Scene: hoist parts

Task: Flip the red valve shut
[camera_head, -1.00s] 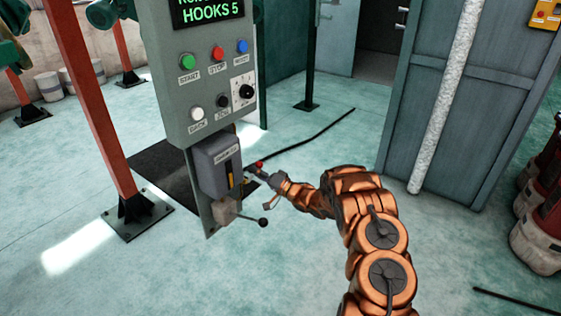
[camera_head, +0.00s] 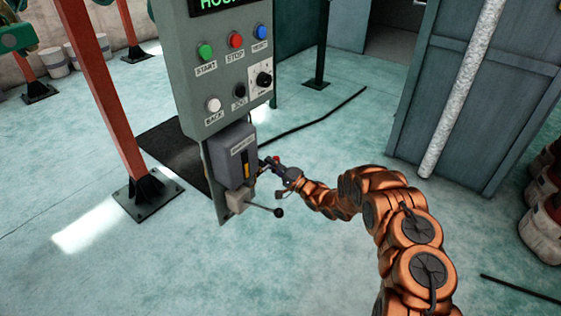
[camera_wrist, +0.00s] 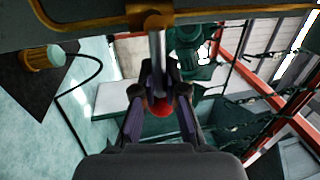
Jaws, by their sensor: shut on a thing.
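The red valve shows in the wrist view as a metal lever (camera_wrist: 157,50) with a red ball end (camera_wrist: 160,107), joined to a brass-coloured body (camera_wrist: 152,16) at the top. My gripper (camera_wrist: 159,78) is shut on the lever, one finger on each side, with the red end between the fingers. In the head view my gripper (camera_head: 272,166) is at the right side of the grey box on the control post, and a small red spot shows there. The valve body is too small to make out in that view.
The control panel (camera_head: 222,85) with coloured buttons stands above the grey box (camera_head: 233,154). A black-knobbed lever (camera_head: 278,212) sticks out below my gripper. An orange post (camera_head: 98,95) stands at left, a blue-grey cabinet (camera_head: 480,100) at right. Floor between is mostly open, with black cables.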

